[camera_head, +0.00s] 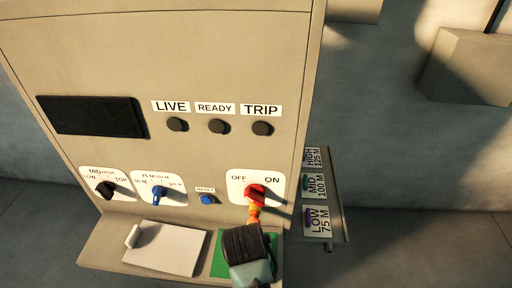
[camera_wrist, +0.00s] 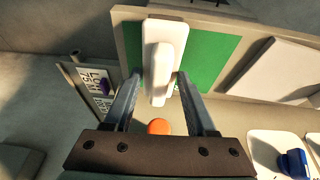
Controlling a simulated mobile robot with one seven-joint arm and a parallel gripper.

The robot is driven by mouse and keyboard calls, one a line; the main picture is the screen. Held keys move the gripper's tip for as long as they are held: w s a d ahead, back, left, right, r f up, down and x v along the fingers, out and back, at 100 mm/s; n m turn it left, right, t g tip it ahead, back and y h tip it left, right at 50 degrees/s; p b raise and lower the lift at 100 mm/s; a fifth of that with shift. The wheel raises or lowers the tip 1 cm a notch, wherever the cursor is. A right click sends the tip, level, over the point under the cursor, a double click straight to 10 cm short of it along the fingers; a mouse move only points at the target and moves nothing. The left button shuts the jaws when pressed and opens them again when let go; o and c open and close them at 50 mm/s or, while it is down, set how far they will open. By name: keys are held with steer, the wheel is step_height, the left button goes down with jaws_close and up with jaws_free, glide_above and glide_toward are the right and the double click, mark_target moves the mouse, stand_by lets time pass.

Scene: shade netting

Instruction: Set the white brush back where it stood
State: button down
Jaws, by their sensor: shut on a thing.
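The white brush (camera_wrist: 172,32) shows in the wrist view as a pale flat base with a raised white grip. My gripper (camera_wrist: 158,80) has one finger on each side of the grip and is shut on it. The brush appears over the green square (camera_wrist: 215,50) on the panel's ledge; whether it touches the square I cannot tell. In the head view the green square (camera_head: 219,257) is partly covered by my dark gripper body, and the brush is hidden there.
A white pad (camera_head: 170,249) lies on the ledge left of the green square. A red OFF/ON switch (camera_head: 257,192) stands out close beyond my gripper. A blue knob (camera_head: 158,193) and black knob (camera_head: 105,189) are farther left. A labelled side rack (camera_head: 335,215) stands at right.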

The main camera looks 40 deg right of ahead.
steer(key=shift+w+d+f+p, duration=0.15)
steer(key=shift+w+d+p, duration=0.35)
steer(key=shift+d, duration=0.3)
steer(key=shift+w+d+f+p, duration=0.15)
steer(key=shift+w+d+p, duration=0.2)
steer(key=shift+w+d, duration=0.3)
steer(key=shift+d+f, duration=0.1)
steer(key=shift+f, duration=0.35)
steer(key=shift+s, duration=0.1)
steer(key=shift+f, duration=0.1)
steer(key=shift+c, duration=1.1)
jaws_free()
